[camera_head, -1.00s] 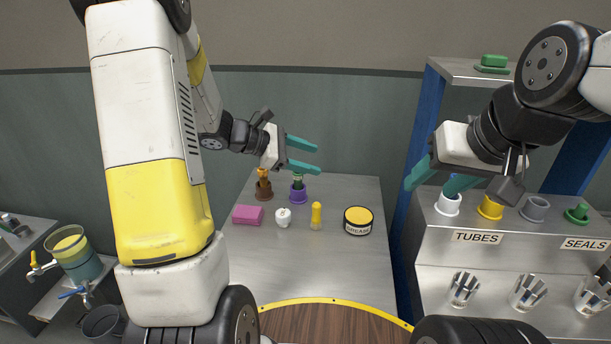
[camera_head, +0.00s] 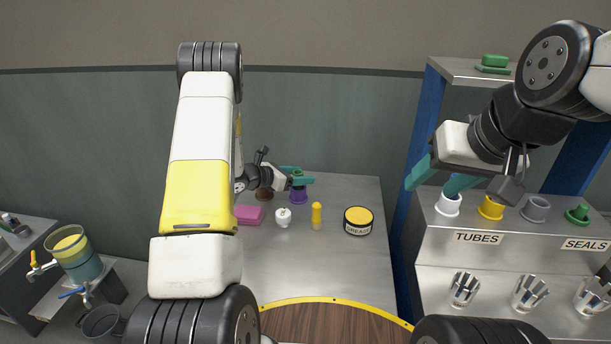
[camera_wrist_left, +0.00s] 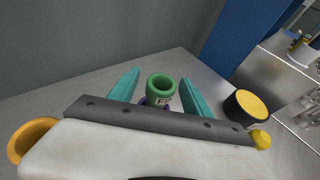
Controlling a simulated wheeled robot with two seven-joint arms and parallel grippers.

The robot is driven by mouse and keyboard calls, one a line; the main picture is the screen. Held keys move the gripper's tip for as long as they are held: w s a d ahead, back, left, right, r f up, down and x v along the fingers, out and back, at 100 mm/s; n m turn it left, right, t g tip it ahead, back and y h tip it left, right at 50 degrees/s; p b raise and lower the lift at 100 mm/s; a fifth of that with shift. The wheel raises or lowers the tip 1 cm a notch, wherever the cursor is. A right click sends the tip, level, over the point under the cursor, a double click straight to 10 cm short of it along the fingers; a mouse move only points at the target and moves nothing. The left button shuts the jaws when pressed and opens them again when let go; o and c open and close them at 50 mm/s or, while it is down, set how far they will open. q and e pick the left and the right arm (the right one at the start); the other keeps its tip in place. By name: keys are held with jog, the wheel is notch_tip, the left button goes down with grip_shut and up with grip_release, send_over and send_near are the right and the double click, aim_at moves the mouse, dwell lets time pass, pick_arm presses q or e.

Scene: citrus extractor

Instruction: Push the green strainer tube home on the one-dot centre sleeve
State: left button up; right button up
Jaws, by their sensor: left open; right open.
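The green strainer tube (camera_wrist_left: 161,86) stands upright between the spread teal fingers of my left gripper (camera_wrist_left: 160,79) in the left wrist view, with a gap on each side. In the head view my left gripper (camera_head: 304,175) is open around the tube, whose green top (camera_head: 298,171) shows partly behind the fingers. The tube sits over a purple holder (camera_head: 299,195); the holder is mostly hidden in the wrist view. I cannot make out any dot mark on a sleeve. My right gripper (camera_head: 438,180) is open and empty above the tubes shelf.
On the metal table are a brown holder (camera_head: 265,194), a pink block (camera_head: 249,214), a white round item (camera_head: 283,217), a yellow bottle (camera_head: 316,215) and a grease tin (camera_head: 358,222). An orange ring (camera_wrist_left: 31,138) is left of my left gripper. Table front is clear.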

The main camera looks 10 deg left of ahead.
pick_arm(q)
jog(key=shift+x, duration=1)
grip_shut()
jog(key=shift+r, duration=0.1)
